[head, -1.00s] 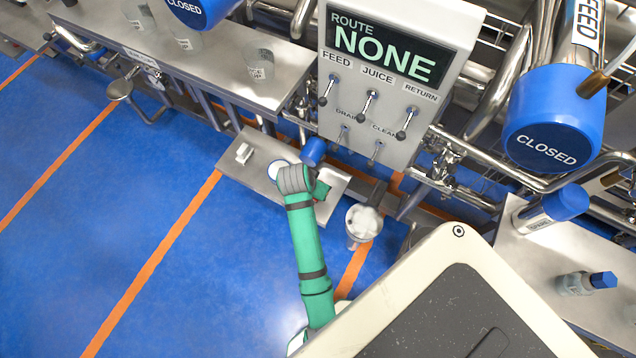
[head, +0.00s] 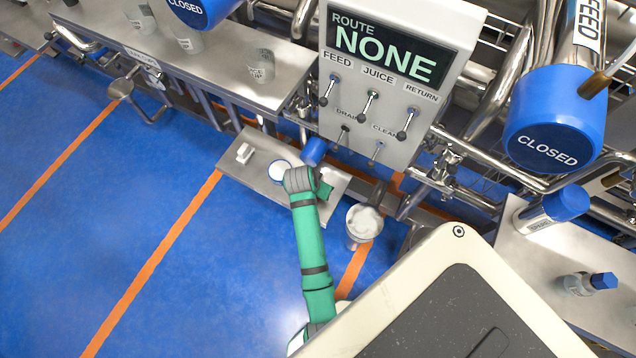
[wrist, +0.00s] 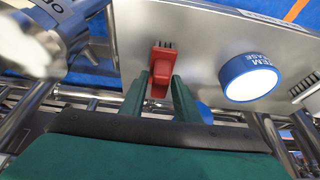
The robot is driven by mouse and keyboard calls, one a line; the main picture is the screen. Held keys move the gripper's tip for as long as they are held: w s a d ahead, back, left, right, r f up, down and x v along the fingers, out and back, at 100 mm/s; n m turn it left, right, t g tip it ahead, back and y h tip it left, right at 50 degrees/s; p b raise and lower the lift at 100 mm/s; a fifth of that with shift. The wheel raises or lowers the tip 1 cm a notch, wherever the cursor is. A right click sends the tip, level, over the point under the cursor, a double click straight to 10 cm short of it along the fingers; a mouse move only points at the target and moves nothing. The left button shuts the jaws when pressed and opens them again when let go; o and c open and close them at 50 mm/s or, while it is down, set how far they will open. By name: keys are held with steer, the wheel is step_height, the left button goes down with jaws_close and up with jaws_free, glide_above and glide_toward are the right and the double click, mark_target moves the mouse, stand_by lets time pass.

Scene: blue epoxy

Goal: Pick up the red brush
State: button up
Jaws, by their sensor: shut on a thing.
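The red brush (wrist: 161,62) shows in the wrist view, with dark bristles at its far end, above the metal shelf. My gripper (wrist: 161,90) has its two green fingers closed on either side of the brush's red handle. In the head view my green arm reaches down to the small metal shelf (head: 240,174) under the control panel. The brush itself is hidden there behind my wrist.
A bucket with white foam (head: 362,222) stands right of my arm. The control panel (head: 385,75) and pipes rise behind.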

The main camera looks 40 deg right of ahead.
steer(key=shift+r, duration=0.1)
steer(key=shift+w+r, duration=0.15)
steer(key=shift+r, duration=0.45)
steer(key=s+r, duration=1.1)
steer(key=s, duration=0.3)
steer(key=shift+s+r, duration=0.2)
steer(key=shift+r, duration=0.1)
